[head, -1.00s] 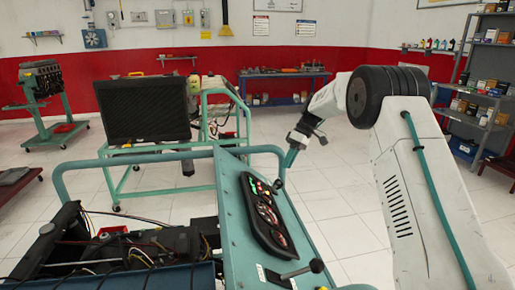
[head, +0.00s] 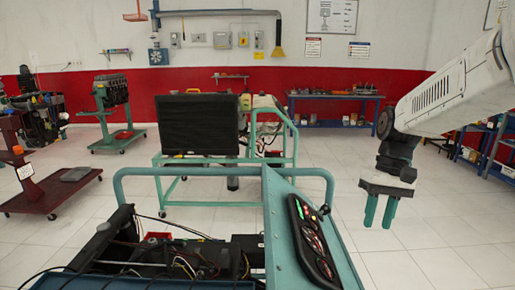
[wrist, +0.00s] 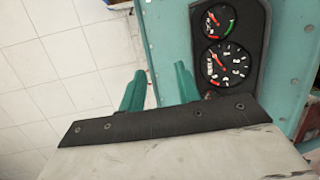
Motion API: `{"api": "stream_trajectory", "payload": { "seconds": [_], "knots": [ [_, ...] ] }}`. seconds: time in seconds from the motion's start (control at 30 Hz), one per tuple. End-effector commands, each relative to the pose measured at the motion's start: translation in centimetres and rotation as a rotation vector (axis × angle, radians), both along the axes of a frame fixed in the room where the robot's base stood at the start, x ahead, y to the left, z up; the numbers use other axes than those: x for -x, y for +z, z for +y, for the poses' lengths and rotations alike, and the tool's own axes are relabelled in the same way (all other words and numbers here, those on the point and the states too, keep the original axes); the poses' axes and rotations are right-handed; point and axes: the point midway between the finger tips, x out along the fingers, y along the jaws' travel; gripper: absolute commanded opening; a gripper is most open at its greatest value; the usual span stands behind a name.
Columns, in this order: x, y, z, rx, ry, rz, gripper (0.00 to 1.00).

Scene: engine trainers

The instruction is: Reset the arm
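My arm (head: 450,90) reaches in from the upper right of the head view. My gripper (head: 379,222) hangs from it, fingers pointing down, to the right of the teal engine trainer's dash panel (head: 288,235). The two green fingers stand apart with nothing between them. In the wrist view the fingers of my gripper (wrist: 160,76) also show a gap, with floor and the panel's edge behind. The black gauge cluster (wrist: 232,55) is at the upper right there, its lower part hidden by my gripper's body.
The trainer's teal rail (head: 220,172) and wired engine bay (head: 170,258) fill the front. A second trainer with a black panel (head: 198,125) stands behind. A blue workbench (head: 335,110) is at the back wall. White floor (head: 440,225) around my gripper is clear.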

Motion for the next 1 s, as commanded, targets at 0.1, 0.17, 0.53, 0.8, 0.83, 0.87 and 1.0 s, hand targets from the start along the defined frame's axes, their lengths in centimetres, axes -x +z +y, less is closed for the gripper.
{"api": "stream_trajectory", "payload": {
  "seconds": [0.1,0.17,0.53,0.8,0.83,0.87,1.0],
  "knots": [
    [5.2,1.4,0.3,0.054,-0.041,-0.032,0.33],
    [7.6,1.8,0.4,0.079,-0.059,-0.05,0.33],
    [20.4,1.9,0.5,0.174,-0.091,-0.207,0.33],
    [23.2,3.0,0.9,0.175,-0.075,-0.329,0.33],
    [23.2,3.1,0.9,0.174,-0.074,-0.335,0.33],
    [23.3,3.2,0.9,0.174,-0.074,-0.34,0.33],
    [23.3,3.4,1.0,0.173,-0.07,-0.346,0.33]
  ]
}}
